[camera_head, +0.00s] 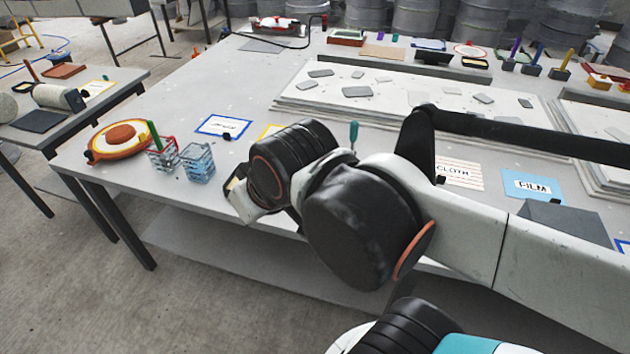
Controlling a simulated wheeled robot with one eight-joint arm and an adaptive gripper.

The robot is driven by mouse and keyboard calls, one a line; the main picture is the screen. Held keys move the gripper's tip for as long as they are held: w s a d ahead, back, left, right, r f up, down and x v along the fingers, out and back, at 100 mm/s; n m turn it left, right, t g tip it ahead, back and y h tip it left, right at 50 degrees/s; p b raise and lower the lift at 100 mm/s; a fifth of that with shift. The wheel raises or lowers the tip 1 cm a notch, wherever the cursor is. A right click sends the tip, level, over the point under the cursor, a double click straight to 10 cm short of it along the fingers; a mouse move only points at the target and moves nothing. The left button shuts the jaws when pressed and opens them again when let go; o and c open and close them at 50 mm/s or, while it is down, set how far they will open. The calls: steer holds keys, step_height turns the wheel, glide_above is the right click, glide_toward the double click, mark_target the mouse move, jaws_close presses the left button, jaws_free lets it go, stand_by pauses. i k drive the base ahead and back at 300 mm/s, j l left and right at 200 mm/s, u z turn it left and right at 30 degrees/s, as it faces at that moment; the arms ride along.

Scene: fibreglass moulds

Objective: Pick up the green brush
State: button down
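A green upright handle (154,135), which looks like the green brush, stands in a small red wire basket (163,158) at the left of the long table. Its lower end is hidden in the basket. A teal-green handle (353,134) also rises behind my arm near the table's middle; its lower part is hidden. My arm reaches in from the right across the table's front, its far end to the right of the baskets. My gripper's fingers do not show, so I cannot see whether they hold anything.
A blue wire basket (198,162) stands right of the red one, and a round orange-and-white piece (118,139) lies left. A low white slab (400,92) with grey pieces fills the table's middle. Purple, blue and yellow handles stand at back right.

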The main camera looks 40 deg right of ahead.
mark_target(151, 125)
steer(key=i+j+z, duration=0.25)
steer(key=i+j, duration=0.2)
steer(key=i+j+z, duration=0.3)
steer(key=i+j, duration=0.2)
steer(key=i+j+z, duration=0.25)
steer(key=i+j, duration=0.15)
steer(key=j, duration=0.25)
